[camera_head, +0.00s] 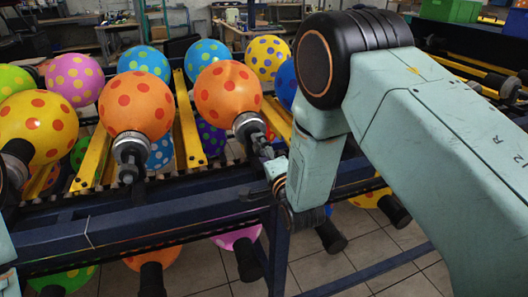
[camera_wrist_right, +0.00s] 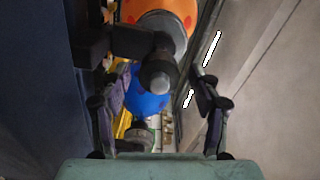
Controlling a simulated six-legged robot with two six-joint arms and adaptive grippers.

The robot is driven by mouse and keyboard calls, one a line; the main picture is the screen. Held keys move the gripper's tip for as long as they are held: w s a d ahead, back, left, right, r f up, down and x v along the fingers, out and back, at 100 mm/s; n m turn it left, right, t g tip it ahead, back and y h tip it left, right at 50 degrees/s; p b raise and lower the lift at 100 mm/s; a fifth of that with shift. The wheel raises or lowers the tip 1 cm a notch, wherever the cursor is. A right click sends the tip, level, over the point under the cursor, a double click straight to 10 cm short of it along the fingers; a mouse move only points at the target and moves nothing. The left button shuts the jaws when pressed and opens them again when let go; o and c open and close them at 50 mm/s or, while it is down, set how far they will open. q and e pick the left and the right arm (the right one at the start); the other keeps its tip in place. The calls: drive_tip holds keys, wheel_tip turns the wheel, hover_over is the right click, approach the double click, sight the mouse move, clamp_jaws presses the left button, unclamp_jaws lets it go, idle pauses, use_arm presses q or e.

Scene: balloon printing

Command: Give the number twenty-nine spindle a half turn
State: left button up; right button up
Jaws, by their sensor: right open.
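Polka-dot balloons sit on dark spindles along the rack; I can read no number on any spindle. The nearest spindle to my right gripper (camera_head: 268,152) is the dark one (camera_head: 248,126) with a grey collar, bearing an orange balloon with red dots (camera_head: 228,93). In the right wrist view this spindle (camera_wrist_right: 158,77) shows between the two open fingers of my right gripper (camera_wrist_right: 157,97), with its orange balloon (camera_wrist_right: 165,8) at the top. Contact cannot be told. My left gripper is out of view; only a bit of teal arm shows at the left edge.
Another orange balloon (camera_head: 136,102) stands on its spindle to the left, beside a yellow one (camera_head: 38,126). A blue rack beam (camera_head: 130,220) runs below the spindles. More balloons hang underneath. Yellow bars (camera_head: 186,118) run between the rows. Tiled floor is at the lower right.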

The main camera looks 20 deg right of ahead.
drive_tip(key=shift+s, duration=0.15)
drive_tip(key=s, duration=1.2)
drive_tip(key=shift+d, duration=0.2)
drive_tip(key=shift+w, duration=0.1)
drive_tip(key=s+d+f+n+g, duration=0.1)
drive_tip(key=s+f+n+g, duration=0.45)
drive_tip(key=f, duration=0.25)
drive_tip(key=s+d+f+n+g, duration=0.1)
drive_tip(key=s+f+n+g, duration=0.4)
drive_tip(key=f, duration=0.4)
drive_tip(key=s+f+n+g, duration=0.2)
drive_tip(key=s+f+g, duration=0.1)
drive_tip(key=s, duration=0.8)
drive_tip(key=s+d+f+n+g, duration=0.1)
drive_tip(key=s+f+g, duration=0.3)
drive_tip(key=s, duration=0.8)
drive_tip(key=shift+f+n+h, duration=0.3)
drive_tip(key=shift+f+n, duration=0.15)
drive_tip(key=shift+n, duration=0.3)
